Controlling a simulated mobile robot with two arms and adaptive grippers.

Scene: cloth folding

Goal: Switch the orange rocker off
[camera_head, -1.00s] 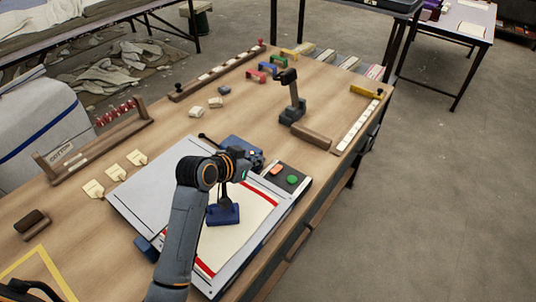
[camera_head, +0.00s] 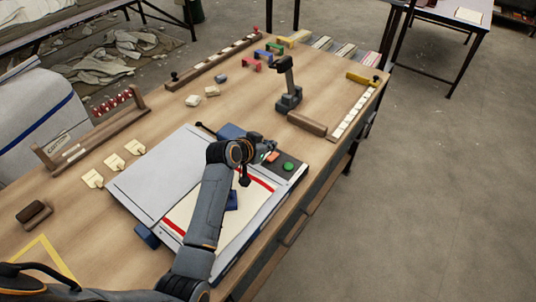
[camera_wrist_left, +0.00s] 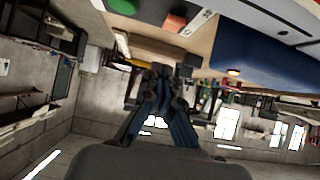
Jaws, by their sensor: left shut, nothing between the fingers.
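The orange rocker (camera_head: 273,156) sits on a dark control panel (camera_head: 280,173) at the right edge of the grey press-like board, beside a round green button (camera_head: 288,166). My left gripper (camera_head: 268,150) is shut and empty, just behind and left of the rocker in the head view. In the left wrist view the orange rocker (camera_wrist_left: 174,22) and green button (camera_wrist_left: 125,6) lie near the top edge, apart from my shut fingertips (camera_wrist_left: 162,72). I cannot tell whether the fingers touch the rocker, or its tilt. My right gripper is not in view.
A dark post stand (camera_head: 287,95) and wooden block (camera_head: 307,124) stand behind the panel. The table's right edge runs close beside the panel.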

